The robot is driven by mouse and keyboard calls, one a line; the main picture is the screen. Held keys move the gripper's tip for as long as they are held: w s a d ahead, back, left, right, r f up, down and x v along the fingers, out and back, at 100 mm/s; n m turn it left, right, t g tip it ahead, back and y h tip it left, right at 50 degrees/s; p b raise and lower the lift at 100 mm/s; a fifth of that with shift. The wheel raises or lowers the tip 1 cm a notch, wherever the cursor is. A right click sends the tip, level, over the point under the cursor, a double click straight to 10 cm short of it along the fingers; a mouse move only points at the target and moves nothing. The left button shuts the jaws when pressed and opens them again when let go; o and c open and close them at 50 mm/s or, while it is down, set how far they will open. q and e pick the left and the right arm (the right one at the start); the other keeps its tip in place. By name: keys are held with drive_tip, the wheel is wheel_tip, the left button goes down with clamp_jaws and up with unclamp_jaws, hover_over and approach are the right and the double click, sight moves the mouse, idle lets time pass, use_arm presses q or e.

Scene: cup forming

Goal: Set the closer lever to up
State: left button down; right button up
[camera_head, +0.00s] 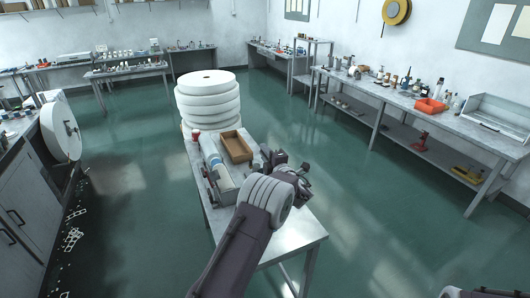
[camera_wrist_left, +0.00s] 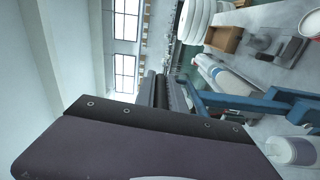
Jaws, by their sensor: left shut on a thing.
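My left gripper (camera_head: 283,163) is over the right side of the small metal table, by a dark machine that it partly hides. In the left wrist view, the dark fingers (camera_wrist_left: 163,92) are closed. A blue bar linkage (camera_wrist_left: 245,103), which looks like the closer lever, runs from beside the fingers to the right edge. Its end meets the fingers, but the contact is partly hidden. I cannot clearly tell its up or down setting.
The table (camera_head: 300,240) also bears a brown wooden tray (camera_head: 237,146), a pale paper roll (camera_head: 213,158) and a red-topped item (camera_head: 196,136). A stack of large white rolls (camera_head: 208,102) stands behind.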

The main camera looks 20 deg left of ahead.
use_arm(q)
drive_tip(key=shift+d, duration=0.1)
drive_tip(key=c, duration=1.4)
unclamp_jaws()
drive_tip(key=shift+w, duration=0.1)
drive_tip(key=shift+d, duration=0.15)
drive_tip(key=shift+d+f, duration=0.1)
drive_tip(key=shift+d, duration=0.05)
drive_tip(key=b+v, duration=0.4)
drive_tip(key=v, duration=0.4)
drive_tip(key=shift+s+d, duration=0.25)
drive_tip(key=shift+s, duration=0.15)
